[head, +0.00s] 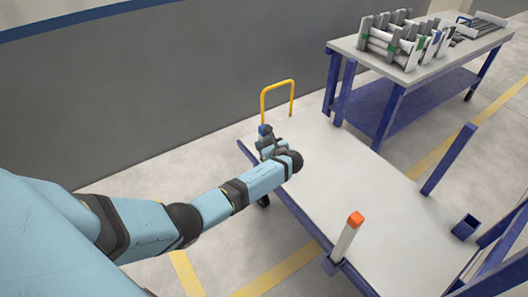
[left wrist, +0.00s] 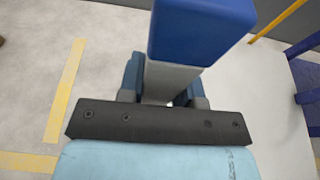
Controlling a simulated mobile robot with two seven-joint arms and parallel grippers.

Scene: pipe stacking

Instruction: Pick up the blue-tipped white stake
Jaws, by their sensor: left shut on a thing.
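The blue-tipped white stake shows large in the left wrist view, with its blue tip (left wrist: 202,30) at the top and its white shaft (left wrist: 168,80) below. My left gripper (left wrist: 165,92) is shut on the white shaft, with a finger on each side. In the head view my left gripper (head: 270,147) is at the far left corner of the cart. The blue tip (head: 264,129) is small there, and the arm hides most of the shaft. Whether its lower end sits in a socket cannot be told. My right gripper is not in view.
The flat cart (head: 350,185) has a bare white top. An orange-tipped white stake (head: 347,236) stands at its near left edge, and a blue post (head: 449,159) on its right. A yellow handle (head: 277,100) rises behind. A table (head: 432,64) at the back holds racks of pipes.

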